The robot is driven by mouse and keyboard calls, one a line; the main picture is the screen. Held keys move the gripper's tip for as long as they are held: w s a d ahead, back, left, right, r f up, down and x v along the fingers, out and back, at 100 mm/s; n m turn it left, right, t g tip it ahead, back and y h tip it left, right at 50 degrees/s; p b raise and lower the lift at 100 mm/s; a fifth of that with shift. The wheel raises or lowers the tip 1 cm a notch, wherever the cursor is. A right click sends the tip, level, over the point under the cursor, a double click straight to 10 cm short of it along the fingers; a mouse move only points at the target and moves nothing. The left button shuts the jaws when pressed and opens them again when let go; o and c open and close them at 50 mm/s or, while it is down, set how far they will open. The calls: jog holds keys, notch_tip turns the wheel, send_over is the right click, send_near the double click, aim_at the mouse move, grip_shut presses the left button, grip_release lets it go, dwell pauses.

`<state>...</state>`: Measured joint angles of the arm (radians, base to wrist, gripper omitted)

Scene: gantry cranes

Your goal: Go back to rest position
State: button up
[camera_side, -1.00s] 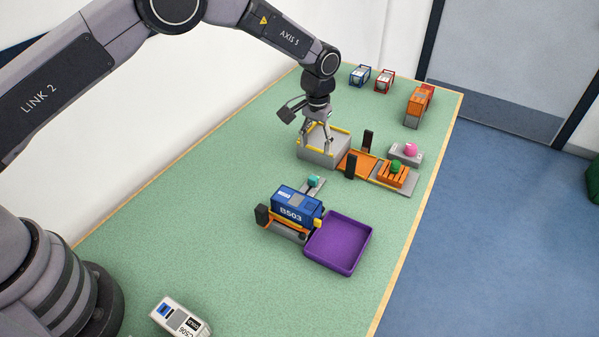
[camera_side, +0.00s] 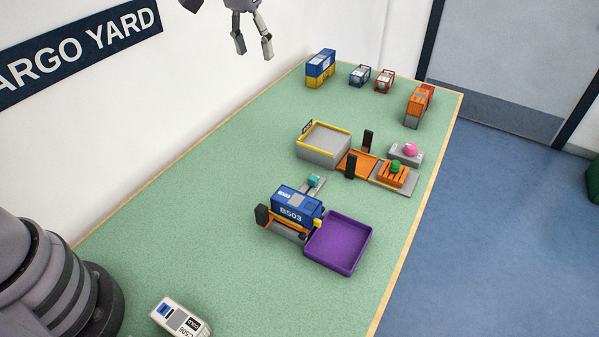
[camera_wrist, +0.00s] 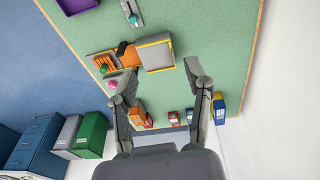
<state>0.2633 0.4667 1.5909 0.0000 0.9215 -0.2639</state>
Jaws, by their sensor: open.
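My gripper (camera_side: 254,46) is raised high above the table at the top of the side view, with only its lower part in the picture. Its two fingers are apart with nothing between them. In the wrist view my gripper (camera_wrist: 162,84) is also open and empty, with the table far below it. Nothing touches the fingers.
The green table (camera_side: 190,220) bears a grey, yellow-rimmed box (camera_side: 320,153), a blue B503 container (camera_side: 296,207), a purple tray (camera_side: 338,241) and a white C506 container (camera_side: 180,317). Several small containers, including a blue-and-yellow stack (camera_side: 320,68), stand at the back. A wall stands behind.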

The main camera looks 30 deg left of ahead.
jog(key=s+a+r+t, duration=0.1)
jog(key=s+a+r, duration=0.35)
jog(key=s, duration=0.35)
jog(key=s+a+r+t, duration=0.1)
jog(key=s+a+r, duration=0.3)
jog(key=s+r, duration=0.3)
jog(key=s+a+f+t, duration=0.1)
jog(key=s+a, duration=0.1)
jog(key=s, duration=0.6)
jog(key=s+a+f, duration=0.2)
jog(key=s, duration=0.6)
jog(key=shift+s+f+t, duration=0.2)
jog(key=shift+s+t, duration=0.05)
jog(key=shift+t, duration=0.15)
jog(key=shift+c, duration=0.3)
